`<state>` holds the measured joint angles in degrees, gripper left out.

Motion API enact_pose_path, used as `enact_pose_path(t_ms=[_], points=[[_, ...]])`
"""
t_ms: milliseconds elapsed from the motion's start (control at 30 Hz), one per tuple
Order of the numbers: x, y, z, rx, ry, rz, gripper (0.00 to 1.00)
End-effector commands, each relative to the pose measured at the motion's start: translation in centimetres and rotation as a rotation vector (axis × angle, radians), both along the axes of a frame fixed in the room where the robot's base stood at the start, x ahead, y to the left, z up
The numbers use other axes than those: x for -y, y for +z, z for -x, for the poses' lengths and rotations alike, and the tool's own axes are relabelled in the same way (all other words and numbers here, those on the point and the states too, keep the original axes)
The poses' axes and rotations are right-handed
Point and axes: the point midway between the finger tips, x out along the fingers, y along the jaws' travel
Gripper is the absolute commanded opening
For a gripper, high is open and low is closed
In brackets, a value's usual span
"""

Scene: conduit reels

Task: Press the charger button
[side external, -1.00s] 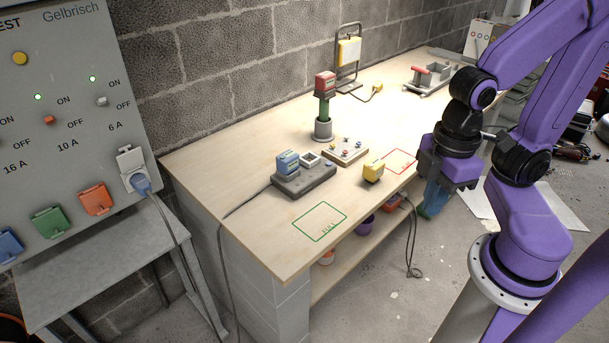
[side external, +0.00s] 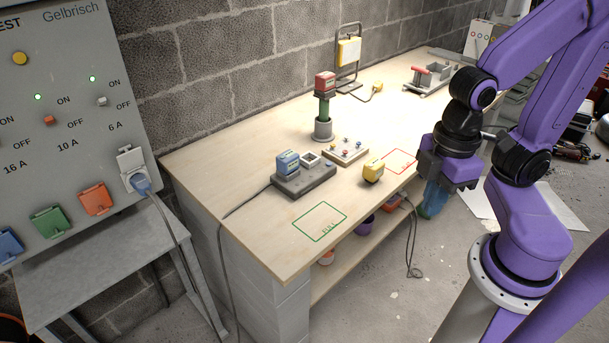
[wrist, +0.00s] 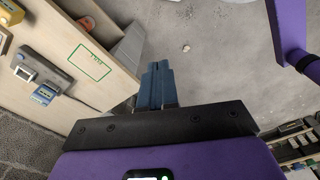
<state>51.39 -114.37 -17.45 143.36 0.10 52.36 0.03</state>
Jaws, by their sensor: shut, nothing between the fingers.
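The grey charger (side external: 306,182) sits on the workbench, left of the middle in the side view. A blue battery block (side external: 287,162) stands on its left part, and a white-rimmed square socket (side external: 310,159) is beside it. The charger also shows in the wrist view (wrist: 45,72) at the left.
A green outlined area (side external: 320,221) is empty. A post with a red block (side external: 325,82) and a small board with knobs (side external: 345,151) stand behind the charger.

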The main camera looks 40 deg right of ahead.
Motion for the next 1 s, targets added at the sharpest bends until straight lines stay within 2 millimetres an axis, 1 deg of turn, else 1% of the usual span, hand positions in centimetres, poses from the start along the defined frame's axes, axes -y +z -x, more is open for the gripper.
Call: enact_pose_path(t_ms=[167, 233, 267, 367, 467, 567, 600, 667, 700, 767, 800, 867, 900, 967, 1000], points=[[0.0, 0.0, 0.0, 0.0, -0.001, 0.0, 0.0], [-0.1, -0.1, -0.4, 0.006, -0.005, -0.003, 0.0], [-0.2, -0.1, -0.6, 0.011, -0.008, -0.004, 0.0], [-0.7, -0.3, -2.3, 0.04, -0.025, -0.016, 0.0], [-1.2, -0.7, -5.1, 0.089, -0.05, -0.032, 0.0], [-1.6, -1.1, -8.8, 0.151, -0.076, -0.052, 0.0], [-1.7, -1.3, -10.3, 0.175, -0.084, -0.058, 0.0], [-1.6, -1.6, -12.5, 0.214, -0.096, -0.068, 0.0], [-1.4, -1.8, -14.0, 0.237, -0.102, -0.073, 0.0], [-1.1, -2.2, -16.2, 0.273, -0.11, -0.08, 0.0], [-0.9, -2.4, -17.6, 0.297, -0.114, -0.085, 0.0], [-0.3, -2.8, -19.7, 0.331, -0.119, -0.09, 0.0], [0.1, -3.0, -21.1, 0.353, -0.124, -0.093, 0.0], [0.9, -3.4, -23.1, 0.385, -0.127, -0.098, 0.0], [1.4, -3.7, -24.4, 0.405, -0.129, -0.1, 0.0]])
